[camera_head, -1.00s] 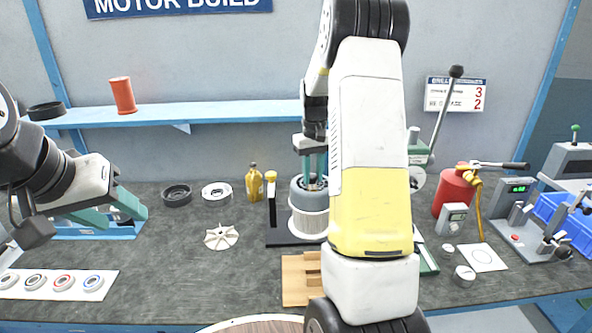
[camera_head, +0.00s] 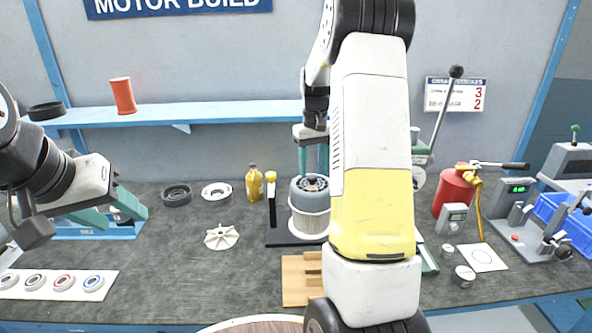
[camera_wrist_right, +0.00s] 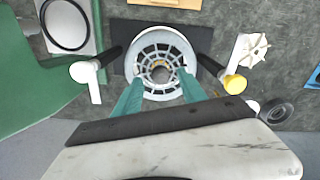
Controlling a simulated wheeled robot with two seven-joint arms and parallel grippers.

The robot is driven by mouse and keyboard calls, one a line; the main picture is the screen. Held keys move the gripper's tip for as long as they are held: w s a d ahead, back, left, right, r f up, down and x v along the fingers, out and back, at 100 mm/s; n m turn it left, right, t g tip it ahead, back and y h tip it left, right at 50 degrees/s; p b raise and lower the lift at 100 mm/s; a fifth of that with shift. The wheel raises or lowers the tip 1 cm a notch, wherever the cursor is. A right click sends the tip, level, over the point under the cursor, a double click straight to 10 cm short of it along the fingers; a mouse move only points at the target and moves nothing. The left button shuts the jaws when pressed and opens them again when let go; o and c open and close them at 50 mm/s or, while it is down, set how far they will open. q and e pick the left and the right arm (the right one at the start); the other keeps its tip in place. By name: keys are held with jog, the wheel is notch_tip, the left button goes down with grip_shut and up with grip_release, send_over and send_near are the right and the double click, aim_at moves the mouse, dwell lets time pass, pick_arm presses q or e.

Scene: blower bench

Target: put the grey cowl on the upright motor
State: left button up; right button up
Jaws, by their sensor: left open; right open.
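The upright motor (camera_head: 309,222) stands on a dark base plate in the middle of the bench, with a pale ribbed body. The grey cowl (camera_head: 298,194) sits level on its top. In the right wrist view the cowl (camera_wrist_right: 160,38) shows as a round spoked grille with a hole in its middle. My right gripper (camera_head: 313,165) is open and empty just above the cowl, its teal fingers pointing down; my right forearm hides part of the motor's right side.
A white fan wheel (camera_head: 221,237), a dark ring (camera_head: 177,194), a pale ring (camera_head: 216,191) and a yellow bottle (camera_head: 254,184) lie or stand left of the motor. A yellow-topped post (camera_head: 271,186) stands close beside it. A wooden block (camera_head: 296,282) lies in front.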

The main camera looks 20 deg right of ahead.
jog(key=s+a+r+t, duration=0.1)
jog(key=s+a+r, duration=0.15)
jog(key=r, duration=0.45)
jog(key=s+a+r, duration=0.1)
jog(key=s+r, duration=0.2)
jog(key=r, duration=0.4)
jog(key=s+a+t, duration=0.1)
jog(key=s+a, duration=0.2)
jog(key=s, duration=0.4)
jog(key=s+a+t+y, duration=0.1)
jog(key=s+a+t, duration=0.1)
jog(key=s+a, duration=0.2)
jog(key=s+a+f+t+y, duration=0.1)
jog(key=s+a, duration=0.3)
jog(key=s, duration=0.7)
jog(key=shift+a+t, duration=0.25)
jog(key=shift+t, duration=0.35)
jog(key=shift+d+f, duration=0.1)
